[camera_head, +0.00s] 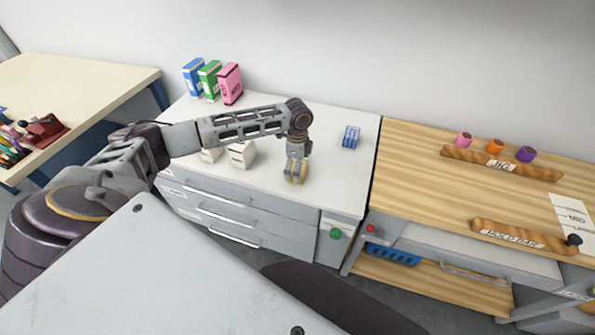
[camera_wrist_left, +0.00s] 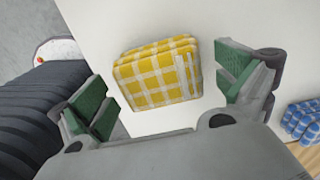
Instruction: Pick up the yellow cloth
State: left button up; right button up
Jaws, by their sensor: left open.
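The yellow cloth (camera_wrist_left: 155,75) is a folded, white-checked bundle lying on the white cabinet top. In the left wrist view it sits between the two open green-padded fingers of my left gripper (camera_wrist_left: 172,98), with gaps on both sides. In the head view the left arm reaches in from the left and the gripper (camera_head: 296,180) points down over the cloth (camera_head: 296,171), which is mostly hidden by it near the front edge of the cabinet top. My right gripper does not show in either view.
A folded blue cloth (camera_head: 351,137) lies to the right on the cabinet top (camera_head: 335,190); it also shows in the wrist view (camera_wrist_left: 300,122). Blue, green and pink boxes (camera_head: 230,84) stand at the back left. White boxes (camera_head: 242,154) stand partly behind my arm. A wooden bench (camera_head: 420,160) adjoins on the right.

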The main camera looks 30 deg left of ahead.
pick_arm(q)
jog(key=c, duration=1)
jog(key=shift+r, duration=0.1)
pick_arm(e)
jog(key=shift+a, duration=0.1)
pick_arm(q)
jog(key=shift+r, duration=0.8)
notch_tip(320, 180, up, 8)
jog(key=shift+r, duration=0.15)
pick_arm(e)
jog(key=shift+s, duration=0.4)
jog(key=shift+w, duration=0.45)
